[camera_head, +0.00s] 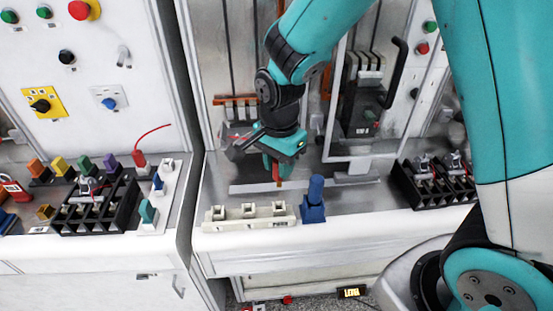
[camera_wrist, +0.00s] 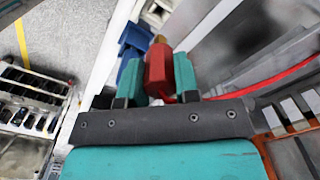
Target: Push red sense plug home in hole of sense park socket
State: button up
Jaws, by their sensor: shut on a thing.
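My gripper (camera_head: 276,180) points down over the grey shelf of the middle cabinet. In the wrist view its teal fingers (camera_wrist: 160,75) are shut on the red sense plug (camera_wrist: 157,70), one on each side. The plug has a brass-coloured tip and a red lead (camera_wrist: 275,77) running off to the right. In the head view a sliver of the plug (camera_head: 279,173) shows at the fingers, above the shelf. A white strip with three raised sockets (camera_head: 249,212), perhaps the sense park socket, lies on the shelf's front edge. The plug is apart from it; no hole is clearly visible.
A blue upright block (camera_head: 314,202) stands just right of the strip, close to my gripper. A clear door with a black handle (camera_head: 396,68) stands behind right. Black racks (camera_head: 97,205) flank both sides. Another red plug (camera_head: 139,160) stands on the left cabinet.

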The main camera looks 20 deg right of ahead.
aim_at(279, 186)
jog(key=shift+f+b, duration=2)
jog(key=shift+f, duration=0.95)
jog(key=shift+f+b, duration=1.15)
jog(key=shift+f, duration=0.9)
jog(key=o, duration=1)
jog(key=shift+r, duration=0.15)
notch_tip(279, 186, up, 17)
jog(key=shift+r+b, duration=0.1)
jog(key=shift+b, duration=0.7)
jog(key=shift+s, duration=0.1)
